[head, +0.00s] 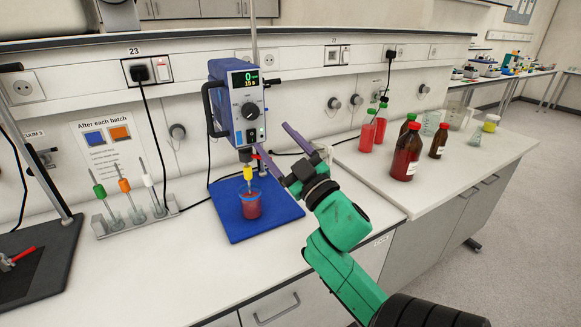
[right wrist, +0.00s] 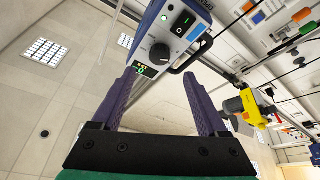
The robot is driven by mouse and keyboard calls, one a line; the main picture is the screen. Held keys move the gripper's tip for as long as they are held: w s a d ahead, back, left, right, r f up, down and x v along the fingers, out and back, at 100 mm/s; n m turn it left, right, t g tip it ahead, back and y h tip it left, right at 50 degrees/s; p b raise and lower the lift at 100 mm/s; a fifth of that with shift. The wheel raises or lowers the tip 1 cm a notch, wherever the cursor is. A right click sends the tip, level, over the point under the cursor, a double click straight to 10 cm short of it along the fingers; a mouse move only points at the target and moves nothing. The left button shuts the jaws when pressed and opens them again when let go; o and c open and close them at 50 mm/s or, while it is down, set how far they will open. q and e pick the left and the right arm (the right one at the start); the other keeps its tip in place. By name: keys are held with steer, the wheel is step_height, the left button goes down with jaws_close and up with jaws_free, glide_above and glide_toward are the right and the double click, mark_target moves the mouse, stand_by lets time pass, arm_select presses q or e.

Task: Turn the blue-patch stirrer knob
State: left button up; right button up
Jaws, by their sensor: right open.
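The blue stirrer (head: 235,95) stands on a blue mat (head: 260,229). Its dark round knob (head: 250,110) is on the front panel, under a lit display whose top digit reads 0. Below the stirrer, a yellow-hubbed shaft (head: 248,174) goes down into a beaker of red liquid (head: 252,206). My right gripper (head: 271,141) is open and empty, its purple fingers in front and to the right of the stirrer's lower body. In the right wrist view the knob (right wrist: 159,54) appears between the fingertips of my gripper (right wrist: 159,75), without visible contact. My left gripper is out of view.
A rack (head: 131,219) with green, orange and white stirrers stands left of the mat, below a sign with blue and orange patches (head: 108,135). Several red bottles (head: 404,153) stand on the right counter. A dark plate (head: 42,275) is at far left.

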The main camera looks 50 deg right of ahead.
steer(key=p+v, duration=0.2)
steer(key=v, duration=0.4)
steer(key=shift+p, duration=0.4)
